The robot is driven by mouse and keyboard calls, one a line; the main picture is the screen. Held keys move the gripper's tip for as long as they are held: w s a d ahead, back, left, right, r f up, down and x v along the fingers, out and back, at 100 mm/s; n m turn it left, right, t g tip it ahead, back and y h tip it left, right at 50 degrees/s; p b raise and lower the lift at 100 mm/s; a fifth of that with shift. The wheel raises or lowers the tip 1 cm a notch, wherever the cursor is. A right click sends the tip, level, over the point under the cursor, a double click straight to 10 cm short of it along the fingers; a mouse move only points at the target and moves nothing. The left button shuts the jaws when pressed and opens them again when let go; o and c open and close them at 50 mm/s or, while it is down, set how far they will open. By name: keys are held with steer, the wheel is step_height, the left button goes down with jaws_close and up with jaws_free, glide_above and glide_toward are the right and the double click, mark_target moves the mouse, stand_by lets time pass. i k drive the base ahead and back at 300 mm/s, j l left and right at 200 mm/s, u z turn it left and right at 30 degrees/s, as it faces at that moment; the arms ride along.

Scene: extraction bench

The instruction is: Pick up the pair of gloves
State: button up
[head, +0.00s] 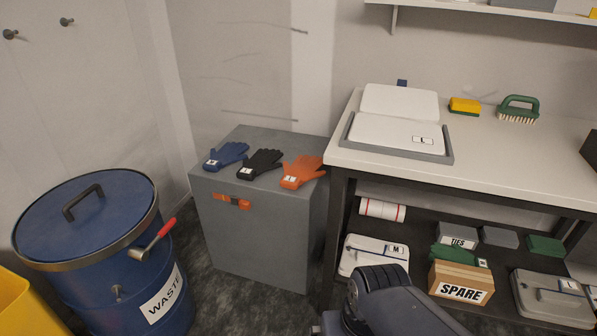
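Three pairs of gloves lie side by side on top of a grey cabinet (262,235). The blue gloves (228,154) are at the left, the black gloves (262,162) in the middle and the orange gloves (302,171) at the right. Each has a small white label at the cuff, too small to read. What look like green gloves (446,253) lie on the bench's lower shelf, partly hidden behind the SPARE box. Part of my arm shows at the bottom, well apart from the cabinet. My gripper cannot be made out.
A blue WASTE drum (95,270) with a red-handled lever stands left of the cabinet. A yellow bin (12,305) is at the lower left. The bench (500,165) holds a white-lidded tray marked L, a yellow sponge and a green brush. Its lower shelf is crowded with boxes.

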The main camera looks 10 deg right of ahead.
mark_target(304, 168)
steer(key=i+j+z, duration=0.2)
steer(key=j, duration=0.15)
steer(key=i+j+z, duration=0.15)
steer(key=j, duration=0.2)
steer(key=i+j+z, duration=0.2)
steer(key=j, duration=0.2)
steer(key=j+z, duration=0.15)
steer(key=j, duration=0.2)
steer(key=j+z, duration=0.2)
steer(key=j, duration=0.2)
